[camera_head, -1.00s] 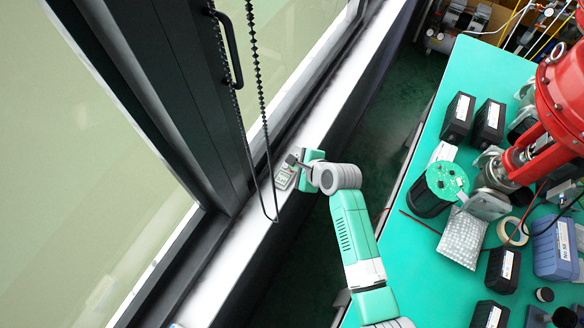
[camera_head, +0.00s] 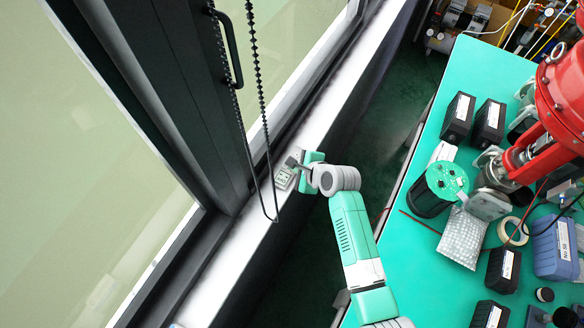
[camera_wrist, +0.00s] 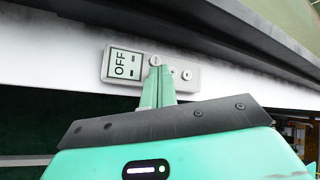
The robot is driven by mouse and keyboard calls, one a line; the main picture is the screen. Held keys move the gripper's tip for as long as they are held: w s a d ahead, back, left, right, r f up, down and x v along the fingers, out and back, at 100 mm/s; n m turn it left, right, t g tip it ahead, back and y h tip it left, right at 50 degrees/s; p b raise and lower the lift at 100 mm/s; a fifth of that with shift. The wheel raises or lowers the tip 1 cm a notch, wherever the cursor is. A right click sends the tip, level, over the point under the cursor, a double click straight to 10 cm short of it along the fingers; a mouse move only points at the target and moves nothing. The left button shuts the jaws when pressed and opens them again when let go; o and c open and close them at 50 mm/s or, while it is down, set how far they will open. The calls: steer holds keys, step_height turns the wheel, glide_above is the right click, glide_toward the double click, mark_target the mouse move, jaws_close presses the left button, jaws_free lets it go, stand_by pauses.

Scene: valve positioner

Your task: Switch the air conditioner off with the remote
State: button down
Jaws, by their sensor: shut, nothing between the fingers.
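The remote (camera_wrist: 196,88) is a pale, flat unit on the white window sill. Its display (camera_wrist: 122,64) reads "OFF", and a few round buttons sit to the right of it. My gripper (camera_wrist: 156,72) is shut and empty. Its fingertips are at the remote, by the button nearest the display; I cannot tell whether they touch it. In the head view the remote (camera_head: 283,179) lies on the sill, partly hidden by my gripper (camera_head: 291,163). No air conditioner can be made out in either view.
A black beaded chain (camera_head: 268,150) hangs in front of the window, close to the remote. The green workbench (camera_head: 412,270) on the right holds black boxes, a green-topped canister (camera_head: 437,188), bubble wrap (camera_head: 462,238) and a red valve actuator (camera_head: 562,85). Dark floor lies between sill and bench.

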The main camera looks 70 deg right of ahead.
stand_by(0.3)
steer(key=shift+r+p, duration=0.75)
steer(key=shift+p, duration=0.25)
step_height(320, 180, up, 5)
steer(key=p, duration=0.5)
steer(key=shift+r+p, duration=0.1)
steer(key=shift+p, duration=0.3)
stand_by(0.9)
